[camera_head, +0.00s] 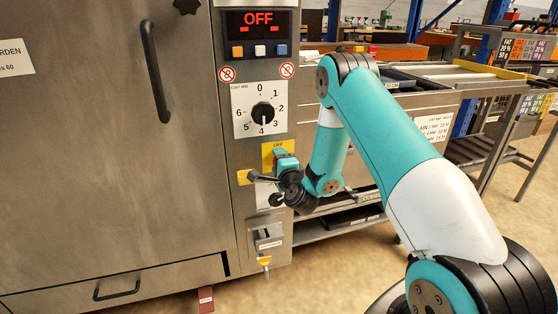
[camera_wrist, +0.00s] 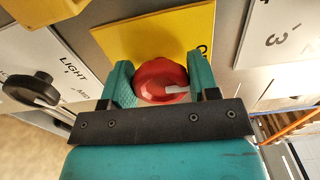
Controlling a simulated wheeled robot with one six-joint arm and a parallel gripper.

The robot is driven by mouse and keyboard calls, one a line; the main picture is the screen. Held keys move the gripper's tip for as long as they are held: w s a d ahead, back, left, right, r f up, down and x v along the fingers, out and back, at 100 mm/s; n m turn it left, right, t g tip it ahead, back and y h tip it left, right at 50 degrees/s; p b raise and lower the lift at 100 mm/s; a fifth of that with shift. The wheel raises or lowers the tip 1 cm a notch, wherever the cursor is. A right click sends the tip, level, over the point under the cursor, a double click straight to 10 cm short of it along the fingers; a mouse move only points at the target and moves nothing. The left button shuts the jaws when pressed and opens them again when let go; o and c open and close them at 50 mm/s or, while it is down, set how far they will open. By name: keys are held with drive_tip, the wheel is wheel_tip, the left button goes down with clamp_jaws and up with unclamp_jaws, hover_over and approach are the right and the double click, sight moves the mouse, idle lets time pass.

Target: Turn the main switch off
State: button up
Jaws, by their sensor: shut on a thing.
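The main switch is a red round knob (camera_wrist: 153,76) with a white pointer mark, on a yellow plate (camera_wrist: 185,30). In the wrist view the knob sits between the teal fingers of my gripper (camera_wrist: 162,84), which is shut on it. The pointer faces right, toward the plate side with partly hidden lettering. In the head view the yellow plate (camera_head: 268,149) reads OFF at its top. My gripper (camera_head: 284,160) is in front of it and hides the knob. The display (camera_head: 258,22) above reads OFF in red.
Above the switch is a black dial (camera_head: 263,113) numbered around. A steel door with a long handle (camera_head: 155,70) fills the left. A conveyor table (camera_head: 425,85) stands right.

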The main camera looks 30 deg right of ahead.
drive_tip(key=shift+s+d+f+n, duration=0.15)
drive_tip(key=shift+n, duration=0.15)
idle(0.4)
drive_tip(key=o, duration=0.8)
drive_tip(key=shift+o, duration=0.5)
